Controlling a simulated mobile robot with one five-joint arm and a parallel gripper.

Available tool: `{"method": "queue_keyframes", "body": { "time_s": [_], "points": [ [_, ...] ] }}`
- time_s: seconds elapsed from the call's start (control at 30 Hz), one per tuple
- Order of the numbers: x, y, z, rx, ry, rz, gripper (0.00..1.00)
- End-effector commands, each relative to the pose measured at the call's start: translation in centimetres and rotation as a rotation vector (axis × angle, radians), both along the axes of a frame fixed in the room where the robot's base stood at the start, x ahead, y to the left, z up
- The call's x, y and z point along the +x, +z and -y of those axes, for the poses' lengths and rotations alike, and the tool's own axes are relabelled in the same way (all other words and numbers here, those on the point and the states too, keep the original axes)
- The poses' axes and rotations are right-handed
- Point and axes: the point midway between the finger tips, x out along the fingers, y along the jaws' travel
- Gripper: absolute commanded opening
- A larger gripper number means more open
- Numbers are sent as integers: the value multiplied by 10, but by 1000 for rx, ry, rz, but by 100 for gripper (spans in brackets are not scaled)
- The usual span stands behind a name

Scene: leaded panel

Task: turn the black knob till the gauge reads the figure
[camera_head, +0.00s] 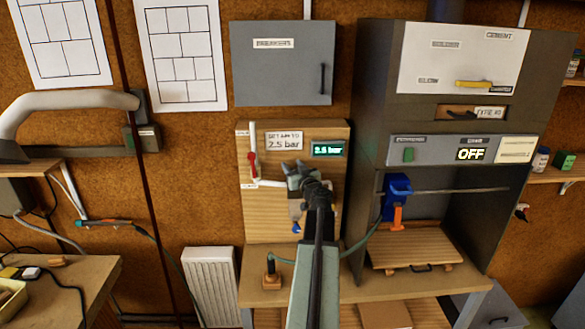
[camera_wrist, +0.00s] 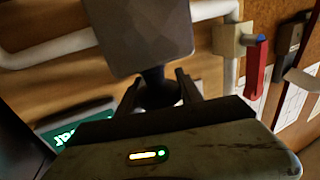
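The gauge (camera_head: 327,149) is a green-lit display on the wooden panel (camera_head: 262,215) and reads 2.5 bar. The white card (camera_head: 284,141) left of it says to set the air to 2.5 bar. The gauge also shows rotated and partly cut off in the wrist view (camera_wrist: 68,136). My gripper (camera_head: 298,178) is at the panel, below the card. In the wrist view the black knob (camera_wrist: 156,88) sits between my two fingertips, which meet its sides, below a dark grey square body (camera_wrist: 140,35). In the head view my arm hides the knob.
A red-handled lever (camera_head: 253,165) on a white pipe is left of my gripper; it shows in the wrist view too (camera_wrist: 256,70). A grey cabinet (camera_head: 283,75) hangs above. A grey booth (camera_head: 370,130) with a blue tool (camera_head: 397,187) stands close right.

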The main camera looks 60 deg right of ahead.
Motion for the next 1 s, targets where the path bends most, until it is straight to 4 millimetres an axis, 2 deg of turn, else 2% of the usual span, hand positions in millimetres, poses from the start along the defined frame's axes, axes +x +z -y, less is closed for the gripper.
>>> {"method": "queue_keyframes", "body": {
  "time_s": [0.03, 0.1, 0.13, 0.27, 0.6, 0.9, 0.93, 1.0],
  "points": [
    [0, 0, 0, 0, 1, 0, 23],
    [0, 0, 0, 0, 1, 0, 4],
    [0, 0, 0, 0, 1, 0, 3],
    [0, 0, -1, 0, -31, 0, 3],
    [-5, 0, 5, 0, -260, 0, 3],
    [-6, 0, 6, 0, -270, 0, 3],
    [-6, 0, 6, 0, -270, 0, 49],
    [-6, 0, 6, 0, -270, 0, 65]
  ]
}}
